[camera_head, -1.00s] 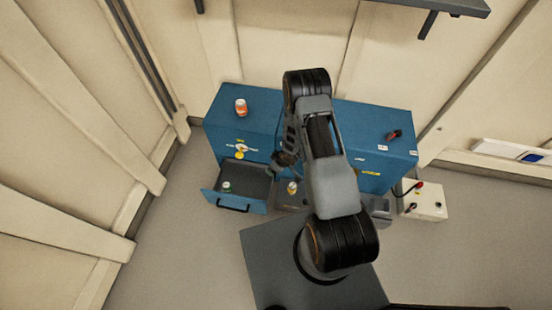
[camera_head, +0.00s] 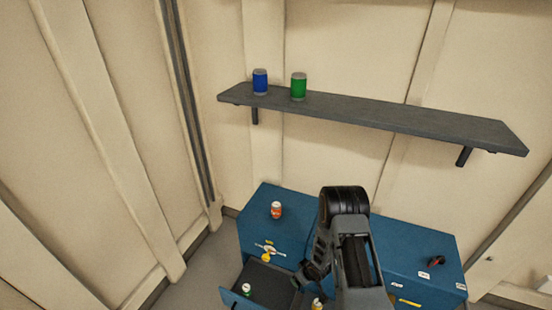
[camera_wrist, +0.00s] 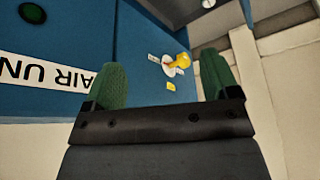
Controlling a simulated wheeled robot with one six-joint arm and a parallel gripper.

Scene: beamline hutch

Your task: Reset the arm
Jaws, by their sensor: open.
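My gripper shows in the wrist view (camera_wrist: 160,88) with its two green fingertips spread wide and nothing between them. Beyond the fingers is the blue cabinet front with a yellow knob (camera_wrist: 183,61) on a pale plate. In the head view my arm is bent over the blue cabinet (camera_head: 400,245). Its wrist end reaches down to the left, near the open drawer (camera_head: 268,285). The fingertips are too small and dark to make out there.
An orange-and-white jar (camera_head: 276,210) stands on the cabinet top, and a dark red-tipped object (camera_head: 436,261) lies at its right. A small white-capped container (camera_head: 246,289) is in the drawer. A wall shelf (camera_head: 400,117) above holds a blue can (camera_head: 260,82) and a green can (camera_head: 298,87).

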